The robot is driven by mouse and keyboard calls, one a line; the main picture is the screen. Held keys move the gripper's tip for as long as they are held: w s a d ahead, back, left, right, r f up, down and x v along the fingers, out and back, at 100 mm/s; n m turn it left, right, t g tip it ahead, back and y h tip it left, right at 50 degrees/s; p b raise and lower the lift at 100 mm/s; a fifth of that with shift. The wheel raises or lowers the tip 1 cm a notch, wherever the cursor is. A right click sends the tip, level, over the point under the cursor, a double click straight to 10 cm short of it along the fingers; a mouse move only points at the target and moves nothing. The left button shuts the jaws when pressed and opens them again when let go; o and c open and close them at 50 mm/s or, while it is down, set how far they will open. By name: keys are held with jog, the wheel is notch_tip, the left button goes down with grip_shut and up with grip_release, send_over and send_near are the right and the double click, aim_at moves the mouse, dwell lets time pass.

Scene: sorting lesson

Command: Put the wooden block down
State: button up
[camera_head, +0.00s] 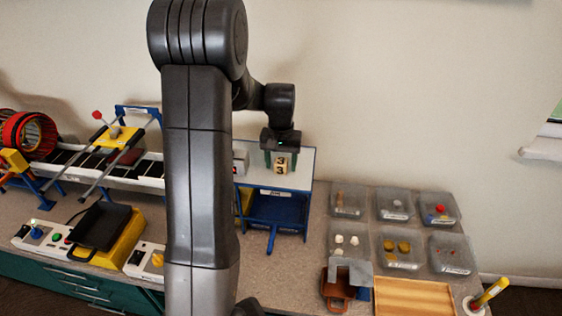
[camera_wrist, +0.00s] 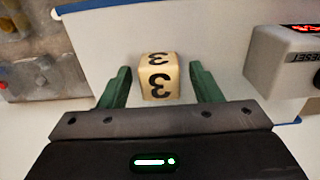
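The wooden block (camera_head: 282,167) is a pale cube with a black 3 on its faces. It appears to sit on the white top (camera_head: 300,182) of a blue-framed stand, near the middle of that top. My gripper (camera_head: 281,160) is pointed down over it. In the wrist view the block (camera_wrist: 159,78) is between the two green fingers of my gripper (camera_wrist: 161,85), with a clear gap on each side. The fingers are open and do not touch it.
A white box marked RESET (camera_wrist: 288,62) stands beside the block on the same top. Several clear trays (camera_head: 397,205) with small items lie to the right of the stand. A brown holder (camera_head: 337,291) and a wooden tray (camera_head: 414,298) are in front.

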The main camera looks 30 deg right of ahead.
aim_at(281, 161)
notch_tip(281, 161, up, 12)
jog(key=shift+r+b, duration=0.2)
jog(key=shift+b, duration=0.25)
dwell(0.4)
notch_tip(281, 161, down, 12)
jog(key=shift+r+p, duration=0.1)
jog(key=shift+p, duration=0.5)
jog(key=shift+w+r, duration=0.1)
jog(key=shift+r+b, duration=0.35)
jog(key=shift+r, duration=1.2)
